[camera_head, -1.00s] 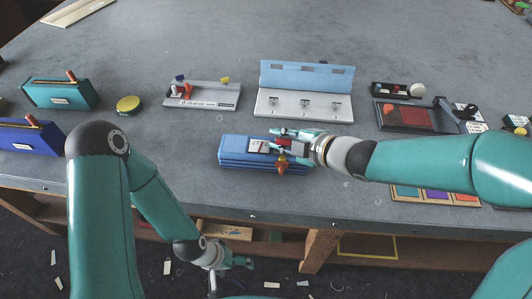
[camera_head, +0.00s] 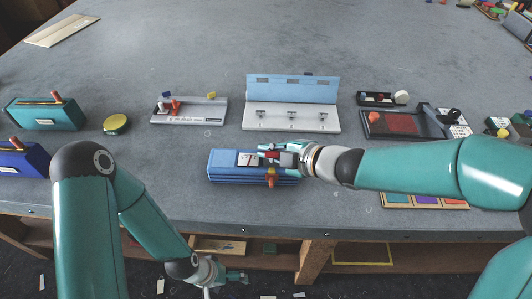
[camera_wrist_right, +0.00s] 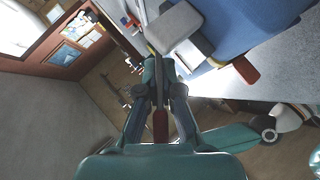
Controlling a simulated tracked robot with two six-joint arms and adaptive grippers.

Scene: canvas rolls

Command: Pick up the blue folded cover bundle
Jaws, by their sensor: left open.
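The blue folded cover bundle (camera_head: 226,170) lies near the table's front edge in the head view, with a pale label, a red part and a yellow-orange tab on it. Its blue surface (camera_wrist_right: 245,22) fills the upper right of the right wrist view. My right gripper (camera_head: 270,154) is at the bundle's top. Its fingers (camera_wrist_right: 162,85) are close together around a thin dark strip with a red end, which seems part of the bundle's strap or handle. My left gripper (camera_head: 240,277) is low, in front of the table, open and empty, away from the bundle.
Behind the bundle stand a white tray with a blue lid (camera_head: 292,118) and a grey tray (camera_head: 188,112). A yellow round tin (camera_head: 116,124) and teal box (camera_head: 45,115) are left. A dark red-panelled case (camera_head: 400,124) is right, beyond my right arm.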

